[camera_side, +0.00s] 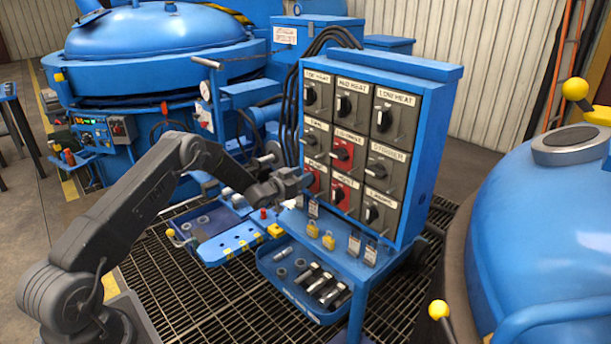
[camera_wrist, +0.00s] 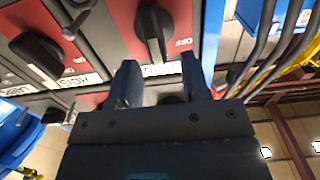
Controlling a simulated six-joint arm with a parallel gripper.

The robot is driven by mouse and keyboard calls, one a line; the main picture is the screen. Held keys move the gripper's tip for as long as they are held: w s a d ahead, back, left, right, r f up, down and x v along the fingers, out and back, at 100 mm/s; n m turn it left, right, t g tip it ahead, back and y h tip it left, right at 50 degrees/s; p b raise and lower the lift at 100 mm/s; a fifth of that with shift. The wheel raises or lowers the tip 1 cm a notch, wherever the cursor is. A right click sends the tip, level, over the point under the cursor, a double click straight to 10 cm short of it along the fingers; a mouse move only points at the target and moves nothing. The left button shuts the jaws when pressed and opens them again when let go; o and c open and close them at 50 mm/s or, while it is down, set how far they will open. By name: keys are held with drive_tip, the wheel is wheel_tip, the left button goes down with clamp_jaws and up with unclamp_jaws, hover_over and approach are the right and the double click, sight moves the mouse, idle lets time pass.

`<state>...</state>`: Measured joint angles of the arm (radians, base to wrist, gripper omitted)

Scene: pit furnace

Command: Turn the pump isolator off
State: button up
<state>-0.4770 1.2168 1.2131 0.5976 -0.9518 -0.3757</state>
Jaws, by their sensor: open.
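The pump isolator is the red-plated switch at the lower left of the blue panel (camera_side: 427,165). In the side view it is mostly hidden behind my gripper (camera_side: 298,184). In the wrist view its black handle (camera_wrist: 153,28) stands upright in the picture on a red plate, with OFF printed to its right. My gripper (camera_wrist: 160,72) is open and empty, facing the panel. Its two fingers are apart, with the tips either side of the handle's lower end in the wrist view. I cannot tell whether they touch it.
The hoist isolator (camera_side: 341,194) is the red switch just right of the pump one; its handle (camera_wrist: 38,50) shows left in the wrist view. Other grey switches surround them.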

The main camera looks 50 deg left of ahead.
drive_tip(key=shift+w, duration=0.9)
clamp_jaws()
